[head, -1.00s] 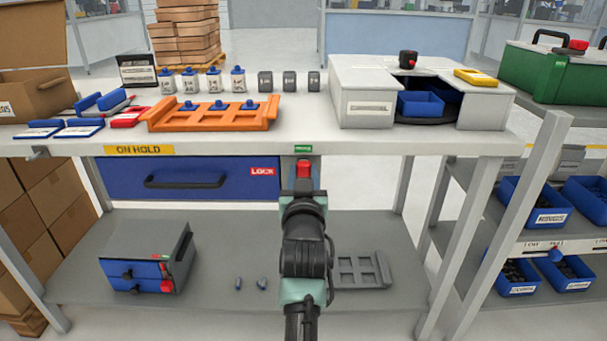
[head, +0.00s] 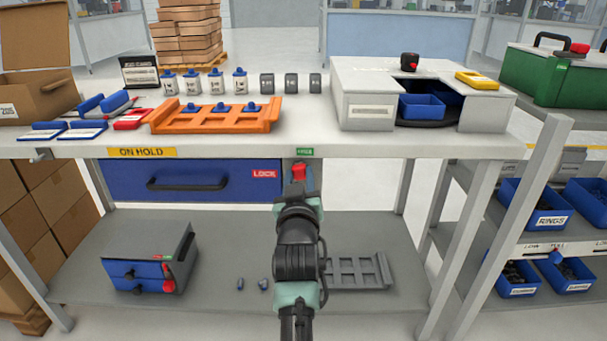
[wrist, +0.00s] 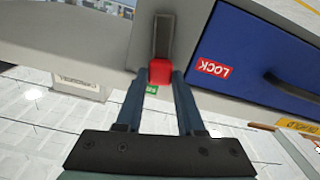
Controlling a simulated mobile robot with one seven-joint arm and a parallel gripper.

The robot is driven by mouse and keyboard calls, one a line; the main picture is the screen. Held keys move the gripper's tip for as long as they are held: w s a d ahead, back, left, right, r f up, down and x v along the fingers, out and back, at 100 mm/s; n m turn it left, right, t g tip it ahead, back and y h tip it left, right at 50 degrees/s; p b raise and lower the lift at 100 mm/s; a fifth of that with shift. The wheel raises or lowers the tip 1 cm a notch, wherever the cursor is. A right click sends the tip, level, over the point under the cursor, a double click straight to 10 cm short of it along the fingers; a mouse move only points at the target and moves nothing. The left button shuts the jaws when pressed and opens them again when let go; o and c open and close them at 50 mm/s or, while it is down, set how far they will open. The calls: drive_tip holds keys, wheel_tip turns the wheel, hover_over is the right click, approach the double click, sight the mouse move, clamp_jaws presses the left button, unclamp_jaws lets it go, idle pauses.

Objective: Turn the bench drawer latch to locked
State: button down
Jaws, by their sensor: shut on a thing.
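The bench drawer (head: 225,188) is blue with a dark handle and a red LOCK label (head: 265,174) at its right end. The latch's red tip (head: 299,172) shows on the grey post right of the drawer, just below a small green label (head: 304,152). In the wrist view the red tip (wrist: 160,73) sits on a grey lever (wrist: 163,35). My gripper (head: 296,188) is at the latch. In the wrist view its two fingers (wrist: 160,78) are on either side of the red tip, shut on it. My gripper hides part of the latch in the head view.
The bench top (head: 310,115) overhangs the drawer and latch. Below, the lower shelf (head: 220,235) holds a small blue-fronted drawer unit (head: 150,262) and a grey rack (head: 358,272). Bench legs and a shelf of blue bins (head: 530,205) stand to the right.

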drive_tip(key=a+n, duration=0.1)
drive_tip(key=n, duration=0.1)
drive_tip(key=a+f+n, duration=0.1)
drive_tip(key=n, duration=0.2)
drive_tip(key=a+f+n+p, duration=0.1)
drive_tip(key=n, duration=0.2)
drive_tip(key=shift+a+f, duration=0.2)
drive_tip(key=shift+a, duration=0.05)
drive_tip(key=n, duration=0.1)
drive_tip(key=f+n, duration=0.1)
drive_tip(key=n, duration=0.1)
drive_tip(key=shift+a+f+n, duration=0.25)
drive_tip(key=shift+a+n, duration=0.15)
drive_tip(key=shift+a+f+n+b, duration=0.1)
drive_tip(key=shift+f+n+b, duration=0.25)
drive_tip(key=shift+n, duration=0.6)
drive_tip(key=shift+f+n+b, duration=0.15)
drive_tip(key=shift+f+n, duration=0.4)
drive_tip(key=shift+n, duration=0.4)
drive_tip(key=c, duration=0.5)
unclamp_jaws()
